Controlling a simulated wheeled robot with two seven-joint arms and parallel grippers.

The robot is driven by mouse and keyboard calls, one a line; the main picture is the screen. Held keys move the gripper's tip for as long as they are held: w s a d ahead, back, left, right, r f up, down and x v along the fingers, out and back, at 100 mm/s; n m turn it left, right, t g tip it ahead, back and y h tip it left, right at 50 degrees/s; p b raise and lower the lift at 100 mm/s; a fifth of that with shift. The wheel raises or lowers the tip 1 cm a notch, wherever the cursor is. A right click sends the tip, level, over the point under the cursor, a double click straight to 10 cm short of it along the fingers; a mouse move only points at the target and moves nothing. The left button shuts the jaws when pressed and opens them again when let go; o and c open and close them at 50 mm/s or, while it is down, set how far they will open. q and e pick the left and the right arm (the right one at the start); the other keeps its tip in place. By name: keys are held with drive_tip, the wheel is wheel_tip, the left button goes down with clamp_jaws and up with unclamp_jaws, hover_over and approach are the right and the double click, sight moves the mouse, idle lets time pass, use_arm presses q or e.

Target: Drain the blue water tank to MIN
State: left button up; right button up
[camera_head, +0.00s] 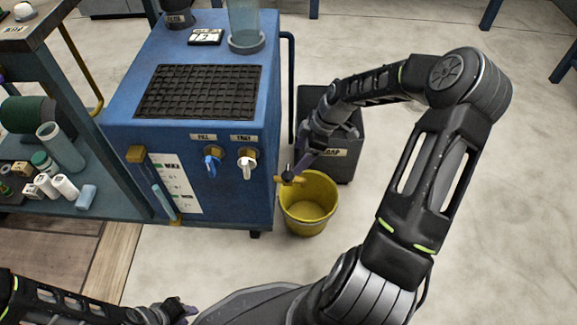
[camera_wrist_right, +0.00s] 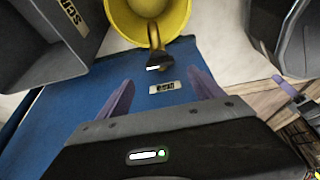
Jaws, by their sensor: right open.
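The blue water tank (camera_head: 250,110) is a boxy blue cabinet with a black grate on top. On its front, a slanted sight tube (camera_head: 160,197) runs beside a white scale card (camera_head: 180,185); its exact level is too small to read. A brass drain tap (camera_head: 290,180) sticks out of the right side, also in the wrist view (camera_wrist_right: 154,52), above a yellow bucket (camera_head: 308,212). My right gripper (camera_head: 297,166) is open and empty near this tap, its fingers (camera_wrist_right: 160,95) apart. My left gripper (camera_head: 182,309) is at the bottom edge, its jaws unclear.
A blue-handled tap (camera_head: 211,164) and a white-handled tap (camera_head: 247,164) are on the front. A grey scrap bin (camera_head: 340,165) stands behind the bucket. A shelf cart (camera_head: 60,200) with bottles and rolls is at the left. The floor at the right is clear.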

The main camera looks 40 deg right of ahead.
sight(288, 171)
drive_tip(key=b+x, duration=0.3)
drive_tip(key=x, duration=0.5)
drive_tip(key=shift+b, duration=0.3)
drive_tip(key=shift+r, duration=0.1)
drive_tip(key=shift+c, duration=0.4)
drive_tip(key=c, duration=1.3)
